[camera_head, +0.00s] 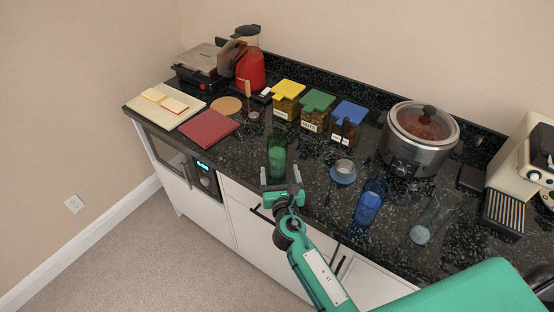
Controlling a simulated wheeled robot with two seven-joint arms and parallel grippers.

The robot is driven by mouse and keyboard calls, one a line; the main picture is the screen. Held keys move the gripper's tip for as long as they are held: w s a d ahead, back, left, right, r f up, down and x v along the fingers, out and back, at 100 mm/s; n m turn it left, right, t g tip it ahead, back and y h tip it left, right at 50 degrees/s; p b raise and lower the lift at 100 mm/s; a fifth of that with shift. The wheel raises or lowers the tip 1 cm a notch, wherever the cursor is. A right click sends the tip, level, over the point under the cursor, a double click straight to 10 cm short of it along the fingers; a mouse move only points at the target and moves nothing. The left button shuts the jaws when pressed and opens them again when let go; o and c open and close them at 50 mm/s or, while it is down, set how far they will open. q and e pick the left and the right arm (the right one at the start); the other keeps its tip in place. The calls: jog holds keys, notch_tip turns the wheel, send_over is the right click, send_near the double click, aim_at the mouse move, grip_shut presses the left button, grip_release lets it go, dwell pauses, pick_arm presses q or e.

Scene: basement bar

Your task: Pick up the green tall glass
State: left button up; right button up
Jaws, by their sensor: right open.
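The green tall glass (277,158) stands upright on the dark speckled counter, near the middle of the head view. My right gripper (281,178) is at the counter's front edge, just in front of the glass. Its two fingers are spread apart and point toward the glass, and they look empty. The lower part of the glass is close to the fingertips. I cannot tell whether the fingers touch it or reach around it. My left gripper is not in view.
A small bowl (343,171), a blue glass (369,202) and a clear glass (421,233) stand to the right. Canisters with yellow (288,89), green (317,101) and blue (350,112) lids stand behind. A slow cooker (408,154) is at the back right. A red board (208,129) lies left.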

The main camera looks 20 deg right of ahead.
aim_at(278, 169)
jog(key=shift+w+d+r+p, duration=0.1)
jog(key=shift+w+p, duration=0.2)
jog(key=shift+w, duration=0.8)
jog(key=shift+w+d, duration=0.15)
jog(key=shift+w, duration=1)
jog(key=shift+w+f, duration=0.2)
jog(key=shift+w, duration=0.05)
jog(key=shift+d, duration=0.1)
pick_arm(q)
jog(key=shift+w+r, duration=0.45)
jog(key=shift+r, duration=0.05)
pick_arm(e)
jog(key=shift+r, duration=0.1)
jog(key=c, duration=1.4)
